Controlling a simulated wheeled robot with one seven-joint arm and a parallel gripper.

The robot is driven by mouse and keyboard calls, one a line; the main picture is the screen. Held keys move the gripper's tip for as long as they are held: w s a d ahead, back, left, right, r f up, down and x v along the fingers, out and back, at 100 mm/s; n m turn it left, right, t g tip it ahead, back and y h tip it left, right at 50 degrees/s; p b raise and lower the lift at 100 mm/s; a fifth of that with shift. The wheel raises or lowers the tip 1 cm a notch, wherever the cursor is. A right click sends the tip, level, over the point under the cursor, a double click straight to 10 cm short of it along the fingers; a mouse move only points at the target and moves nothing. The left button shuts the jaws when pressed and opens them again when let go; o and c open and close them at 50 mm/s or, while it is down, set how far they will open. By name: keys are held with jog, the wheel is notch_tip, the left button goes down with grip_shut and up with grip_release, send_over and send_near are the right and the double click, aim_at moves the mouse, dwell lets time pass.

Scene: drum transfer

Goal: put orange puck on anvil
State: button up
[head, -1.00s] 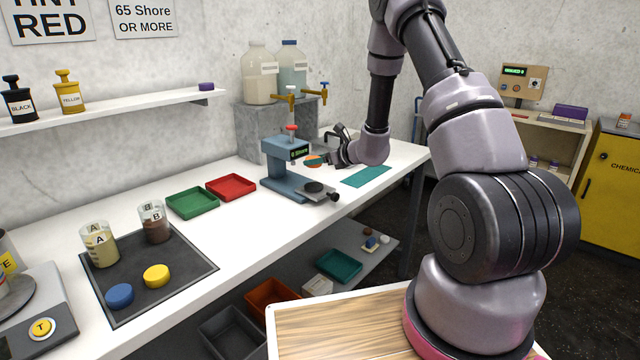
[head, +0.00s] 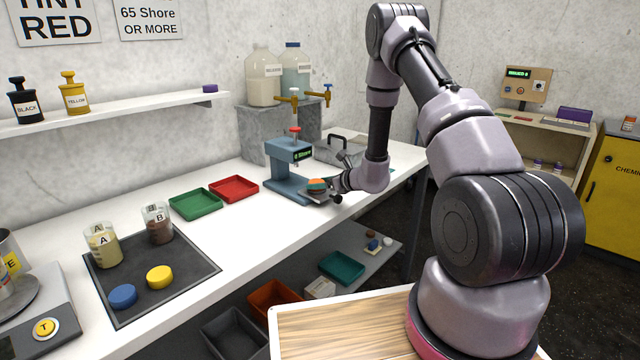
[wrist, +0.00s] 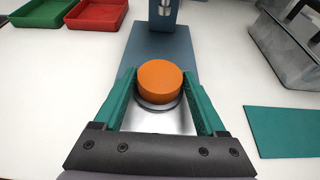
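The orange puck (wrist: 160,82) is between the two green fingers of my gripper (wrist: 159,98) in the wrist view. The fingers lie against its sides, and it shows small in the head view (head: 316,184). The puck is over the round anvil (wrist: 160,108) at the front of the blue hardness tester (wrist: 157,52). Only the anvil's near edge shows below the puck; I cannot tell whether they touch. The tester (head: 287,168) stands on the white bench with its display lit. In the head view, my gripper (head: 322,186) reaches it from the right.
A green tray (head: 195,204) and a red tray (head: 234,188) lie left of the tester. The tester's probe (wrist: 164,8) is just behind the puck.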

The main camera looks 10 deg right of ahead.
jog(key=shift+o, duration=0.9)
